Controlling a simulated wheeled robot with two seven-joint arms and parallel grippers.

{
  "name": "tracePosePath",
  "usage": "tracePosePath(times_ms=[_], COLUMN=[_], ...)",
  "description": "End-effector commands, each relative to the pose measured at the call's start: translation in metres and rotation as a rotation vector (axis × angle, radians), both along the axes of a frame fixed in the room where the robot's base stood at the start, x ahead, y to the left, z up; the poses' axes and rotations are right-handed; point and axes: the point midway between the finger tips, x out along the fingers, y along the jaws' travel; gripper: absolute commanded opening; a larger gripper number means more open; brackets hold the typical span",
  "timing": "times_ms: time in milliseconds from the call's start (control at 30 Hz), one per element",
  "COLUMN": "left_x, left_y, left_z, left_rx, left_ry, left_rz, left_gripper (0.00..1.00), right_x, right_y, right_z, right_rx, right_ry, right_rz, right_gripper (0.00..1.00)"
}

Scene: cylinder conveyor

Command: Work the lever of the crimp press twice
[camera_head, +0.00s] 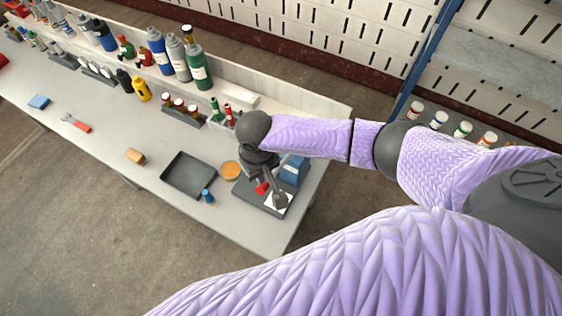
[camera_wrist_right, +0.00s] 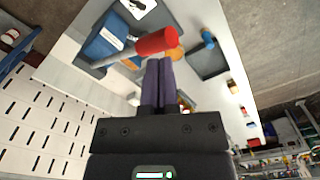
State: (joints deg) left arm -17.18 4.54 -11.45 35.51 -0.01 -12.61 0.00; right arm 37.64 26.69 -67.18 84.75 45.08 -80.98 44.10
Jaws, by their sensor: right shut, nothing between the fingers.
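The crimp press stands near the right end of the table, with a blue body (camera_head: 293,170) on a dark base plate. Its lever ends in a red grip (camera_head: 262,188). In the right wrist view the blue body (camera_wrist_right: 107,38) is at upper left, and the red grip (camera_wrist_right: 157,41) lies across the picture just beyond my fingertips on a grey lever rod. My right gripper (camera_wrist_right: 158,64) is shut and empty, its fingertips right at the grip; I cannot tell whether they touch it. In the head view my right gripper (camera_head: 262,172) is over the press, partly hidden by its wrist. My left gripper is not in view.
A dark tray (camera_head: 188,174), an orange disc (camera_head: 231,170) and a blue cylinder (camera_head: 207,195) lie left of the press. Several bottles line the table's back edge. The table's front strip is mostly clear.

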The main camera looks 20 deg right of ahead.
Motion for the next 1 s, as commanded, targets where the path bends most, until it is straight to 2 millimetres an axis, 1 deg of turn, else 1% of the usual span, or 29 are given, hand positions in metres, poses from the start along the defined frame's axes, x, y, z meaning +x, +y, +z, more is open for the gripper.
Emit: tracePosePath(times_ms=[267, 1000], left_x=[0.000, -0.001], left_y=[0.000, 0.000], left_z=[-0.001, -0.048], left_rx=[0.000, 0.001], left_ry=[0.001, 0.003], left_rz=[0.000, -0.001], left_gripper=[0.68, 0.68], right_x=[0.000, 0.000], right_y=[0.000, 0.000], right_z=[-0.002, -0.070], right_rx=[0.000, 0.000], right_ry=[0.000, 0.001], right_rz=[0.000, -0.001], right_gripper=[0.00, 0.00])
